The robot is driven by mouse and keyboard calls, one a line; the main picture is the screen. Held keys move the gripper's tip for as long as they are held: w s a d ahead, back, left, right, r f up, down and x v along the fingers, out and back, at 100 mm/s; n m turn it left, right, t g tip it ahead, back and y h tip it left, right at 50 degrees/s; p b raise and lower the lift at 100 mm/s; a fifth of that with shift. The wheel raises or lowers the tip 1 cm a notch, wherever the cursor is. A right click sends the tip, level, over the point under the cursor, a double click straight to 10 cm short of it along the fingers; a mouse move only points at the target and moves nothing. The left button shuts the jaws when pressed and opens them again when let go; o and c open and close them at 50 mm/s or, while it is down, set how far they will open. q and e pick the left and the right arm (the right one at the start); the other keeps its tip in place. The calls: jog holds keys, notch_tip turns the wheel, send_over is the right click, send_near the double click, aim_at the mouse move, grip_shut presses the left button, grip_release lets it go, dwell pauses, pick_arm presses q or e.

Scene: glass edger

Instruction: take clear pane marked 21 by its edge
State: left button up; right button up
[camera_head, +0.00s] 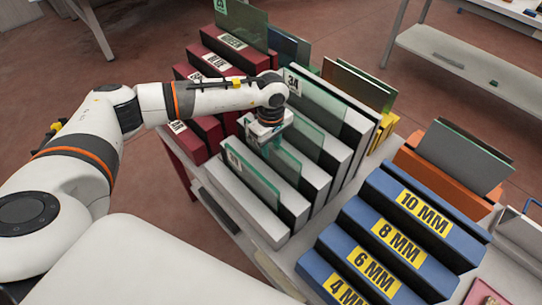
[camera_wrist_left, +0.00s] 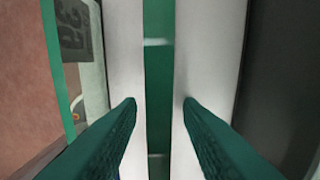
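Several clear, greenish panes stand on edge in a white slotted rack (camera_head: 245,197) in the head view. Their tags include one reading 34; I cannot read a 21 on any. My left gripper (camera_head: 268,137) is low over the rack, at the top of a middle pane, and its arm hides part of it. In the left wrist view the two green fingers (camera_wrist_left: 160,104) are apart, one on each side of a green pane edge (camera_wrist_left: 158,70) between white dividers. Contact with the pane is not visible. A neighbouring pane (camera_wrist_left: 92,75) with a dark tag shows at the left. My right gripper is out of view.
A blue rack (camera_head: 365,235) with yellow thickness labels stands at the front right. Red racks (camera_head: 187,140) flank the white rack at the left and back. Brown floor shows beyond the table.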

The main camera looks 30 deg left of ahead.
pick_arm(q)
jog(key=shift+c, duration=0.5)
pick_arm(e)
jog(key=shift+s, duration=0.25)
pick_arm(q)
grip_shut()
jog(key=shift+w+r, duration=0.1)
